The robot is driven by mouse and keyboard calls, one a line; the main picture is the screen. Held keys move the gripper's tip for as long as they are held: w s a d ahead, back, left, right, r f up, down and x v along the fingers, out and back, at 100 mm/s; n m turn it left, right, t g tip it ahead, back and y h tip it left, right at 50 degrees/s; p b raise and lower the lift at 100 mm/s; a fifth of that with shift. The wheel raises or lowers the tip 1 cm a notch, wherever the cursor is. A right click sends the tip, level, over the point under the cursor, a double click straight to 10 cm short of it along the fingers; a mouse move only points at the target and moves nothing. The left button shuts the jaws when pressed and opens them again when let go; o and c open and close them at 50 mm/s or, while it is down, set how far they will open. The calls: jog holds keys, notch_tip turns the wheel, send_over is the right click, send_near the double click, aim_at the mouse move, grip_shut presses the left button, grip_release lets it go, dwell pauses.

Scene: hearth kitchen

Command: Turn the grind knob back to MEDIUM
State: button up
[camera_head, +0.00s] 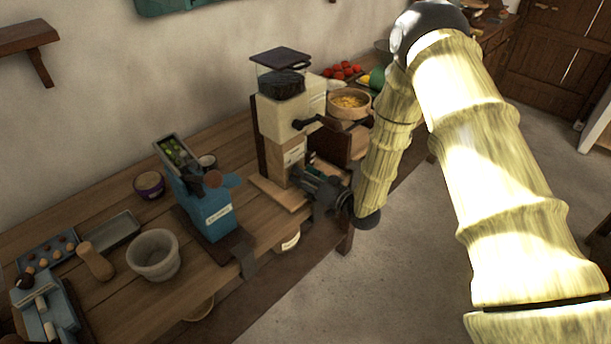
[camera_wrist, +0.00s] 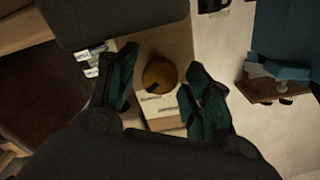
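The grinder (camera_head: 283,119) is a tall cream machine with a dark clear-sided hopper on a wooden base. In the wrist view the grind knob (camera_wrist: 160,74) is a round brass-coloured disc on a pale wooden face. A dark mark sits at its lower left edge. Printed pale labels (camera_wrist: 162,107) lie below it, too small to read. My gripper (camera_wrist: 161,60) is open, with one green-padded finger on each side of the knob and gaps showing between. In the head view my gripper (camera_head: 312,174) is low at the grinder's front, and the knob is hidden there.
A blue machine (camera_head: 208,209) stands left of the grinder on the wooden counter (camera_head: 110,290). A grey bowl (camera_head: 153,255) and a tray (camera_head: 107,232) are further left. A pan of yellow food (camera_head: 349,104) and red tomatoes (camera_head: 343,71) are behind. Open floor (camera_head: 400,270) lies in front.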

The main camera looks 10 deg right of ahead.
jog(key=c, duration=0.7)
jog(key=shift+n+b, duration=0.4)
jog(key=shift+b, duration=0.05)
jog(key=shift+f+n+b, duration=0.15)
jog(key=shift+n+b, duration=0.45)
jog(key=n+b, duration=0.3)
jog(key=n, duration=0.1)
jog(key=shift+d+b, duration=0.1)
jog(key=shift+b, duration=0.25)
jog(key=n+b, duration=0.3)
jog(key=n, duration=0.1)
jog(key=shift+n+b, duration=0.6)
jog(key=shift+n, duration=0.2)
jog(key=shift+r, duration=0.2)
